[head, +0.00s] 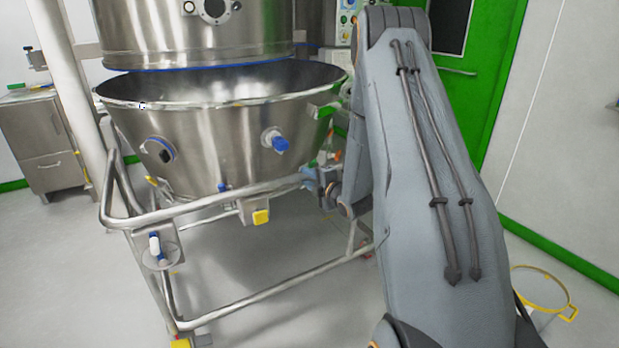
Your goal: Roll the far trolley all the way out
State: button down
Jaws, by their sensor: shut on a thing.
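A steel trolley (255,297) with a tubular frame carries a wide conical bowl (215,135). It is the only trolley in view. The bowl stands under a round steel vessel (200,35) with a blue lower edge, and its open rim shows in front of that edge. My gripper (311,180) is at the right end of the trolley's upper front rail (230,197), shut on the rail. My arm hides the trolley's right side and part of the gripper.
A white post (72,85) stands close to the trolley's left side. A steel cabinet (45,145) is at the back left. A green door (490,75) is behind my arm. A yellow-rimmed container (568,312) stands at the right. The floor at the front left is clear.

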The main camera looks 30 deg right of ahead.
jog(key=shift+s+d+f, duration=0.2)
jog(key=shift+s+f, duration=0.15)
jog(key=shift+f, duration=0.3)
jog(key=shift+s+d+h, duration=0.3)
jog(key=shift+s+d, duration=0.1)
jog(key=shift+s, duration=0.05)
jog(key=c, duration=1.5)
grip_release()
jog(key=shift+o, duration=0.2)
jog(key=shift+w+a+r, duration=0.2)
jog(key=shift+a+r, duration=0.1)
jog(key=s+r, duration=0.1)
jog(key=s, duration=0.6)
jog(key=shift+s+r, duration=0.25)
jog(key=shift+s, duration=0.1)
jog(key=shift+d, duration=0.1)
